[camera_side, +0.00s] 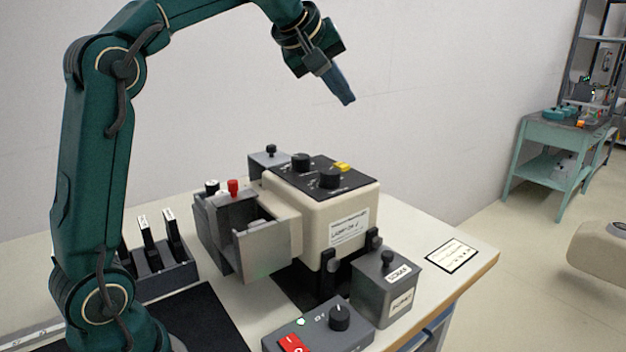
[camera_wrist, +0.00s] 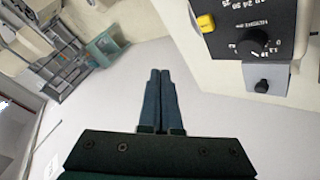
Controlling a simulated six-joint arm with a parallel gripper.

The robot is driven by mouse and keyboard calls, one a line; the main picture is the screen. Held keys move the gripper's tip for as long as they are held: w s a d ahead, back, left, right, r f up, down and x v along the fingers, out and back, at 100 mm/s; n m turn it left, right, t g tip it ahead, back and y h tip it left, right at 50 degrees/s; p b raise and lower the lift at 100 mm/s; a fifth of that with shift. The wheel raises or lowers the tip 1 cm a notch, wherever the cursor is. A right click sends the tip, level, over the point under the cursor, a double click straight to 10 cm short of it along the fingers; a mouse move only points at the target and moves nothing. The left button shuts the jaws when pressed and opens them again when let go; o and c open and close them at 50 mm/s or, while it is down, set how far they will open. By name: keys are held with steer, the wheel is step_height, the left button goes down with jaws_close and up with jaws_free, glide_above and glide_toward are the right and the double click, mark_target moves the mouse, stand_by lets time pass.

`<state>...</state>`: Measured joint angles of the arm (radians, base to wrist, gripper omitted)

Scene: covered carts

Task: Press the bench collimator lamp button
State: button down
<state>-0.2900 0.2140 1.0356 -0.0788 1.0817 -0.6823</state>
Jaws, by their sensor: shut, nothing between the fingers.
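The beige instrument (camera_side: 322,210), which looks like the bench collimator, stands on the bench with a black top panel carrying black knobs. A small yellow button (camera_side: 342,167) sits at the panel's far right edge; I cannot read a lamp label by it. The yellow button also shows in the wrist view (camera_wrist: 206,23), at the top right beside the panel's dial. My gripper (camera_side: 347,101) is shut and empty, tilted down and right, in the air above the instrument. In the wrist view its fingers (camera_wrist: 160,75) lie together, left of and apart from the button.
An open-topped grey box (camera_side: 263,252) with a red knob (camera_side: 233,187) adjoins the instrument's left. A grey control box (camera_side: 320,335) with a red switch (camera_side: 292,343) stands in front. A small labelled box (camera_side: 386,290) is right of it. Air around my gripper is clear.

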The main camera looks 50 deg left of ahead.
mark_target(341, 166)
steer(key=shift+a+f, duration=0.2)
steer(key=shift+f, duration=0.1)
steer(key=shift+f, duration=0.1)
steer(key=shift+f, duration=4.3)
steer(key=shift+f, duration=0.15)
steer(key=shift+f, duration=0.25)
steer(key=shift+f, duration=0.4)
steer(key=shift+r, duration=0.8)
